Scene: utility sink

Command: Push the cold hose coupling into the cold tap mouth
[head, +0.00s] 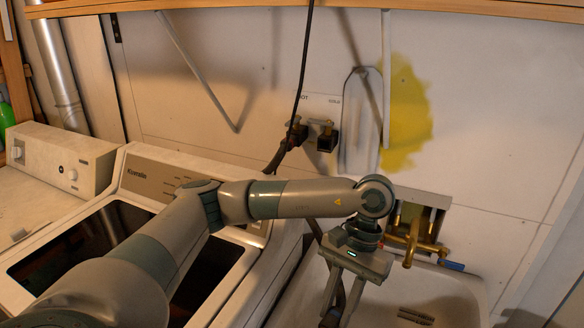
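The cold tap (326,141) is the right one of two taps on the wall plate, under the "COLD" label; its mouth is too small and dark to make out. My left gripper (337,314) points down over the left side of the sink, below and apart from the tap. Its two fingers are spread. A dark hose (340,299) shows between or behind them, and I see no clear grip on it. I cannot make out the coupling on its end. My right gripper is out of view.
The hot tap (298,131) is beside the cold one, with a dark hose (278,160) at it. A black cable (303,60) hangs in front of the wall. A brass faucet (412,240) stands over the sink (455,285). The washer (150,165) is at left.

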